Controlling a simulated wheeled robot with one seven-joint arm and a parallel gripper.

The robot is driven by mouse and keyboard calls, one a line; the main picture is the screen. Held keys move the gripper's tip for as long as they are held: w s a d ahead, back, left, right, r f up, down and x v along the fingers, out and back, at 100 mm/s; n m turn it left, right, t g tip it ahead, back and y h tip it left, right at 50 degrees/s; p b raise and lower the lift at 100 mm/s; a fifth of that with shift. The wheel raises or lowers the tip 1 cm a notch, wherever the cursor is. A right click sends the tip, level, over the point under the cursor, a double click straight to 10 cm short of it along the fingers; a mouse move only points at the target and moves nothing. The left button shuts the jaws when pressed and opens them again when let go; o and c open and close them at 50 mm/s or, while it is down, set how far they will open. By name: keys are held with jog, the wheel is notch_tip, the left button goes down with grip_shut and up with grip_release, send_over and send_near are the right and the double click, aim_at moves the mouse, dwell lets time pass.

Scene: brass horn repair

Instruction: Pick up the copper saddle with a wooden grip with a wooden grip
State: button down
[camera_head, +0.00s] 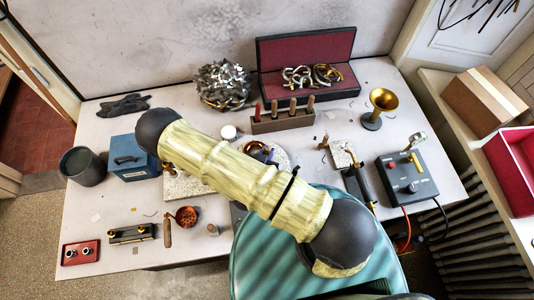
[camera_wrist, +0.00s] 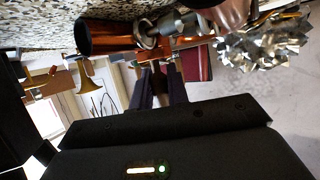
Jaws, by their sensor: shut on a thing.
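In the wrist view my gripper (camera_wrist: 164,78) has its two dark fingers close together, with a narrow brown piece between them. I take this piece to be the wooden grip of the copper saddle (camera_wrist: 159,68); its outline is partly hidden. Just beyond the fingertips are a dark reddish-brown wooden handle (camera_wrist: 105,38), grey metal parts and copper-coloured surfaces, overlapping so that I cannot tell which belong to the saddle. In the head view my pale arm crosses the workbench and hides the gripper and what it holds.
The workbench (camera_head: 110,195) carries a wooden tool block (camera_head: 283,122), a red-lined case (camera_head: 305,52), a metal scrap pile (camera_head: 222,84), a brass horn (camera_head: 381,103) and a grey control box (camera_head: 408,179). A blue box (camera_head: 133,158) and dark pot (camera_head: 82,165) stand left.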

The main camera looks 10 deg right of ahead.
notch_tip(320, 180, up, 10)
jog(key=shift+r, duration=0.1)
dwell(0.6)
dwell(0.5)
